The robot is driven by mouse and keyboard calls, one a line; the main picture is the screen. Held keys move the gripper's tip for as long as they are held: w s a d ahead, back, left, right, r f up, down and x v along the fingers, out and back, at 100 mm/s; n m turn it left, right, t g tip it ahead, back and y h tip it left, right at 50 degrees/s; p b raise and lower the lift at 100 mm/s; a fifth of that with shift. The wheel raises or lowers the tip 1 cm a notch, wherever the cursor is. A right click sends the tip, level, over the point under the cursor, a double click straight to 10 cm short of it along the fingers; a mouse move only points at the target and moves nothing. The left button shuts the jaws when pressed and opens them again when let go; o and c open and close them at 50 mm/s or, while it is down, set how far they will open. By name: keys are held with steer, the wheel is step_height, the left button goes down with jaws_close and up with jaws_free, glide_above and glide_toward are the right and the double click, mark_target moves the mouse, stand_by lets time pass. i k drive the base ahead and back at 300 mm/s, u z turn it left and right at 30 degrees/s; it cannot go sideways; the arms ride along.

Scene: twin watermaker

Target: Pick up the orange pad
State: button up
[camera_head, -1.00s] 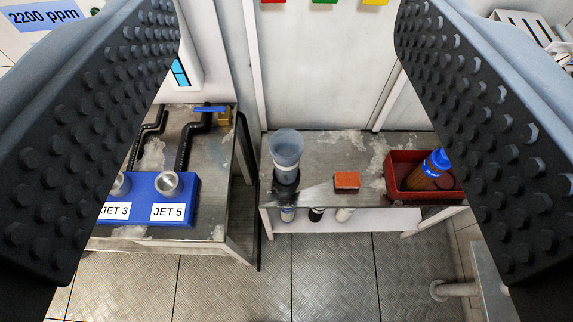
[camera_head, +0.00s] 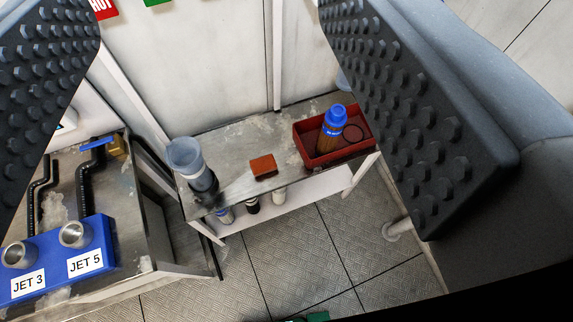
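The orange pad (camera_head: 263,167) is a small block lying on the metal bench (camera_head: 236,150) in the middle of the view. It sits between a cup-topped cylinder and a red tray. My gripper (camera_head: 215,110) shows as two dark studded fingers, one at the left edge and one at the upper right. The fingers are wide apart with nothing between them, so it is open. The pad is well beyond the fingertips and apart from them. Nothing covers the pad.
A grey cylinder with a cup (camera_head: 187,160) stands left of the pad. A red tray (camera_head: 318,160) holding a blue-capped bottle (camera_head: 331,127) is to its right. A blue block with jets (camera_head: 60,262) is on the left table. Several bottles stand below the bench top. The wall rises behind.

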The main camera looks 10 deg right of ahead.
mark_target(260, 166)
steer(key=z, duration=2.5)
steer(key=k, duration=0.7)
steer(key=u, duration=1.35)
steer(key=i, duration=1)
steer(key=z, duration=0.05)
